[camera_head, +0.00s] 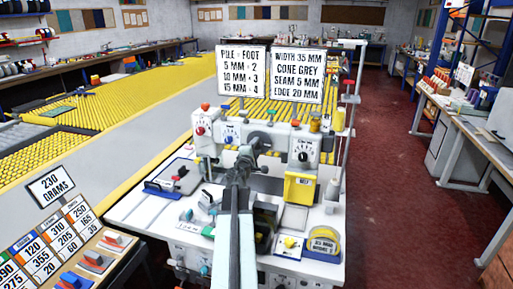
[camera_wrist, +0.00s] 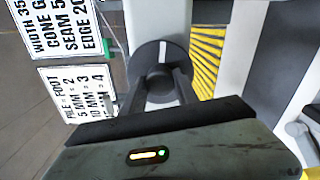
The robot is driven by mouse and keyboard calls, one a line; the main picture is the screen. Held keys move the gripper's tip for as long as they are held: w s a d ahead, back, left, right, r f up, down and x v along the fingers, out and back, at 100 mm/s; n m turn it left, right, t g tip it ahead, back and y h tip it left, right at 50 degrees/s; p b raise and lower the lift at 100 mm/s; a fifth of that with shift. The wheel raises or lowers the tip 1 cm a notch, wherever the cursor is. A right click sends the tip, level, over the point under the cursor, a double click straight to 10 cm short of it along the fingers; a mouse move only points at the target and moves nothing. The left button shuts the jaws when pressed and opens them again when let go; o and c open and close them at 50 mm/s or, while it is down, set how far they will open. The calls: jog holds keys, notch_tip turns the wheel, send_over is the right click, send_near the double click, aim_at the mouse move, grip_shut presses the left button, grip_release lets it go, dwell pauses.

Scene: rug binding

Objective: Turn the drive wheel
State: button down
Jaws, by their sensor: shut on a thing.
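The drive wheel (camera_wrist: 157,54) is a dark round disc with a pale line mark on its face, at the upper middle of the wrist view. My gripper (camera_wrist: 160,80) reaches up to it, with one dark finger on each side, shut on it. In the head view my gripper (camera_head: 255,148) is at the front of the white binding machine (camera_head: 215,142), at its upper middle.
Two white sign boards (camera_head: 241,72) stand above the machine. Dials, a yellow box (camera_head: 299,189) and a yellow tape (camera_head: 324,241) are close by. A tray of number cards (camera_head: 45,250) is at lower left. Red floor (camera_head: 390,190) is open on the right.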

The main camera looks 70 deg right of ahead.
jog(key=n, duration=0.7)
dwell(0.6)
jog(key=c, duration=0.9)
grip_release()
jog(key=a, duration=0.8)
jog(key=shift+s, duration=0.2)
jog(key=shift+d, duration=0.1)
